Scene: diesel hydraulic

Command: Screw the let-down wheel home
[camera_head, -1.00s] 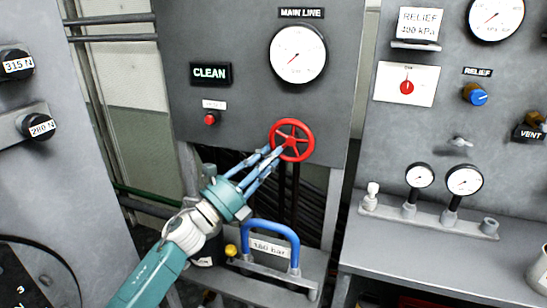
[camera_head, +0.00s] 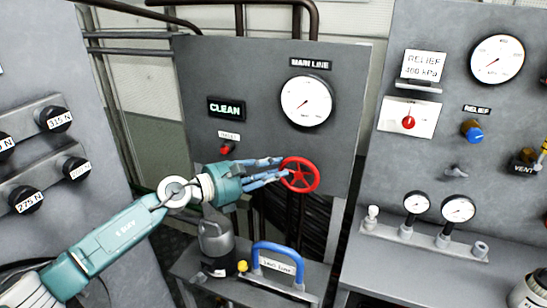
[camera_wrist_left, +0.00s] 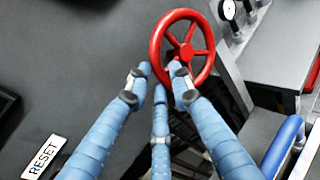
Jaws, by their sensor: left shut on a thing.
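The red hand wheel (camera_head: 300,188) is on the grey panel below the main line gauge. It has several spokes and a round hub, and also shows in the left wrist view (camera_wrist_left: 187,51). My left gripper (camera_head: 279,171) reaches it from the left, with its blue fingers closed on the wheel's near rim. In the left wrist view the fingertips (camera_wrist_left: 160,78) lie on both sides of the lower-left rim, one near the hub. The exact contact is partly hidden by the fingers. My right gripper is not in view.
A blue handle (camera_head: 277,252) stands below the wheel. Small gauges (camera_head: 458,209) stand on the right bench.

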